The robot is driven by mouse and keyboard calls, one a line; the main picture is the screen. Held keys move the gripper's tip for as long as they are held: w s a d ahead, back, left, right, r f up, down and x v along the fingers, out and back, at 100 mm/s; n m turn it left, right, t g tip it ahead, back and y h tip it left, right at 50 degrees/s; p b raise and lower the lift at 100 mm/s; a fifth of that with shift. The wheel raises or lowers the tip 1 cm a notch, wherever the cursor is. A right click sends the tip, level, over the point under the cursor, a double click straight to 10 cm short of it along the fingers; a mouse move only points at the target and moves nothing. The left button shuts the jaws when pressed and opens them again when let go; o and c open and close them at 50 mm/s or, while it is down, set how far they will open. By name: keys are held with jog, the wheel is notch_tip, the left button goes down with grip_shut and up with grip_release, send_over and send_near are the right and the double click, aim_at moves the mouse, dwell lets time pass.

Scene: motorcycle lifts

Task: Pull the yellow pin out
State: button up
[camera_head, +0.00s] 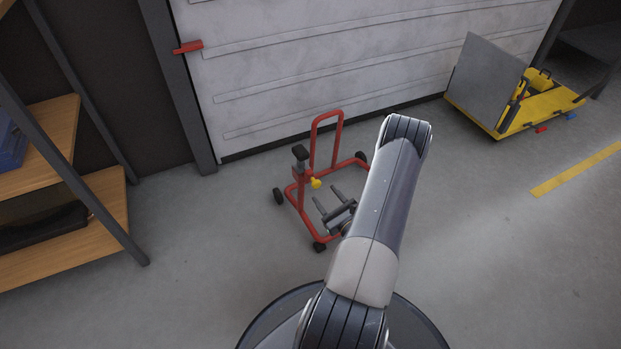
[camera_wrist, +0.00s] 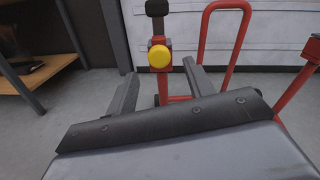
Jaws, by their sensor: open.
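The yellow pin (camera_head: 316,183) has a round knob and sits in the upright of a red wheeled stand (camera_head: 327,137), just below a black-topped post. In the wrist view the pin's round yellow face (camera_wrist: 159,57) points toward the camera, on the red post of the stand (camera_wrist: 179,88). My gripper (camera_head: 328,198) is open and empty, in front of the stand and a little below the pin in the head view. In the wrist view its two fingers (camera_wrist: 161,79) stand apart, one on each side of the post below the knob. The pin's shaft is hidden.
A wooden shelf (camera_head: 107,203) with dark metal legs stands at the left. Behind the stand is a white panelled door (camera_head: 290,60) with a red handle (camera_head: 188,47). A yellow lift cart (camera_head: 540,106) is at the far right. Grey floor between them is clear.

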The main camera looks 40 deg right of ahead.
aim_at(318, 186)
jog(key=w, duration=0.2)
jog(key=w+b, duration=0.1)
jog(key=w, duration=0.2)
jog(key=w+d+b, duration=0.1)
jog(key=w, duration=0.2)
jog(key=shift+w, duration=0.25)
jog(key=shift+c, duration=0.4)
grip_shut()
